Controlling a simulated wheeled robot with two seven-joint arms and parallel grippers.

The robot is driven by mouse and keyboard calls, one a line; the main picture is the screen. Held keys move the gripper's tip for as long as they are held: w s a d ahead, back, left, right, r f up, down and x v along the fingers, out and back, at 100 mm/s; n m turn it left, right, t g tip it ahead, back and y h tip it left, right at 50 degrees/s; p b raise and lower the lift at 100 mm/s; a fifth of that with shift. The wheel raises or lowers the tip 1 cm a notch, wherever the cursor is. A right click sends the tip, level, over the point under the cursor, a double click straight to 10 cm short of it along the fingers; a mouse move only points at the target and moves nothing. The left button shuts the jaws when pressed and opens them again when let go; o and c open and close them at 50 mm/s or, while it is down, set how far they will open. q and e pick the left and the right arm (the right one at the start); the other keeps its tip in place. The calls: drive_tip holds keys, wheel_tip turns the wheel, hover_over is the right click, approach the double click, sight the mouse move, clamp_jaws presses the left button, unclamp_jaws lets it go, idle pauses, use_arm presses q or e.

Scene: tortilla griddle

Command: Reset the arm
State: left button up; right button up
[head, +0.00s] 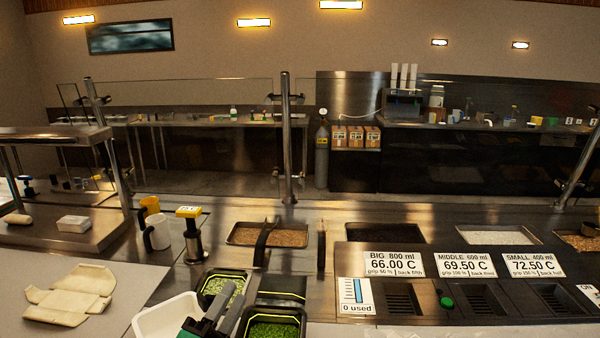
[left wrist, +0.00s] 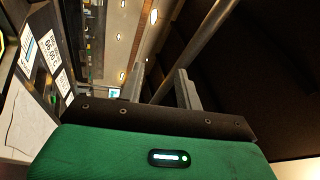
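My left gripper (head: 231,290) shows at the bottom of the head view, just left of centre. Its grey fingers point up and to the right, above the dark tubs of chopped greens. In the left wrist view its two fingers (left wrist: 160,82) stand apart with a gap between them, and nothing is held. The green gripper body (left wrist: 150,155) fills the bottom of that view. My right gripper is in neither view.
Black tubs of greens (head: 271,333) and a white bin (head: 150,322) lie around the left gripper. Flat tortillas (head: 70,297) lie on the left board. Mugs (head: 157,232) and a dispenser (head: 194,240) stand behind. Temperature signs (head: 394,264) line the counter at right.

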use_arm(q)
drive_tip(key=s+a+f+n+g+y, duration=0.3)
drive_tip(key=a+f+n+y, duration=0.15)
drive_tip(key=f+n, duration=0.35)
drive_tip(key=s+a+f+n+g+y, duration=0.3)
drive_tip(key=a+f+n+g+y, duration=0.15)
drive_tip(key=f, duration=0.45)
drive_tip(key=s+a+f+n+g, duration=0.1)
drive_tip(key=s+f+n+g, duration=0.35)
drive_tip(key=s+f, duration=0.4)
drive_tip(key=s+a+f+n+g, duration=0.1)
drive_tip(key=s+f+n+g, duration=0.3)
drive_tip(key=s, duration=0.8)
wheel_tip(320, 180, down, 30)
drive_tip(key=w+r+m+g, duration=0.1)
drive_tip(key=m+g, duration=0.1)
drive_tip(key=s+a+f+g, duration=0.1)
drive_tip(key=s+a+f, duration=0.2)
drive_tip(key=s+f, duration=1.7)
wheel_tip(320, 180, down, 2)
drive_tip(key=shift+f+g, duration=0.2)
drive_tip(key=shift+g, duration=0.2)
drive_tip(key=shift+w+d, duration=0.1)
